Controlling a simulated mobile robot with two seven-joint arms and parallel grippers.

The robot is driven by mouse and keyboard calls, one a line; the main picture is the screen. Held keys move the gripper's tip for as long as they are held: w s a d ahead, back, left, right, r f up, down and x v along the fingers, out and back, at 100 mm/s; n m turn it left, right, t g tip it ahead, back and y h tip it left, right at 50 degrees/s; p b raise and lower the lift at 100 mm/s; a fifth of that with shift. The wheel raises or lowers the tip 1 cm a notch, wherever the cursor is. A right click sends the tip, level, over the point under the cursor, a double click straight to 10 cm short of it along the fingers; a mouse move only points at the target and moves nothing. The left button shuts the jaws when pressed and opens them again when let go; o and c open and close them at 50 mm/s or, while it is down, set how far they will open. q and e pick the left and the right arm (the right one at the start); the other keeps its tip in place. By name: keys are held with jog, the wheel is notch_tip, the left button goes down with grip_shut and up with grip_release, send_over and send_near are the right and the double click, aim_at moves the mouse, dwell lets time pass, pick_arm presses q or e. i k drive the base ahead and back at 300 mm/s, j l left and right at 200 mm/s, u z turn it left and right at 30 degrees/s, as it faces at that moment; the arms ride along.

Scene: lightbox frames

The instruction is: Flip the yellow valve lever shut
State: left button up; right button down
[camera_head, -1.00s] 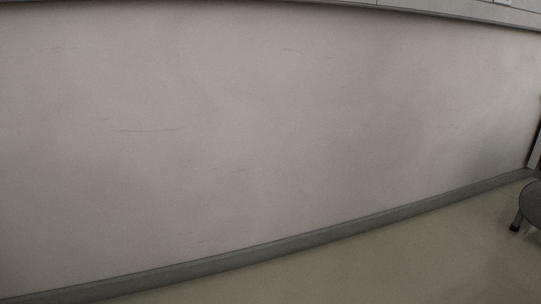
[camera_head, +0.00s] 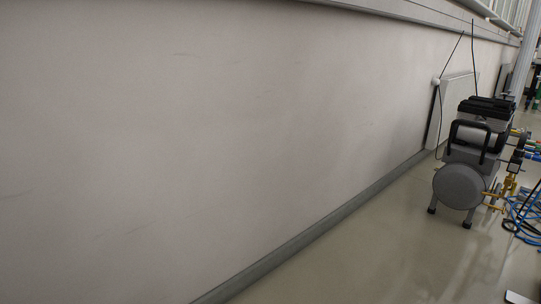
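A grey and black air compressor (camera_head: 460,186) stands on the floor at the right of the head view, close to the wall. Small yellow or brass-coloured fittings (camera_head: 510,184) show on its right side. They are too small to tell whether one of them is the yellow valve lever, or how a lever is set. Neither of my grippers is in view.
A long pale wall (camera_head: 200,130) with a grey baseboard (camera_head: 310,240) fills the left and middle. A white panel (camera_head: 457,95) is at the wall behind the compressor. Blue hoses (camera_head: 524,212) lie on the floor at right. The floor (camera_head: 370,255) before the compressor is clear.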

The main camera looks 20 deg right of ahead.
aim_at(514, 189)
jog(key=i+z, duration=0.2)
jog(key=z, duration=0.15)
jog(key=i+z, duration=0.5)
jog(key=z, duration=0.2)
jog(key=i+l+z, duration=0.1)
jog(key=i+z, duration=1.25)
jog(key=i, duration=1.1)
jog(key=u, duration=0.6)
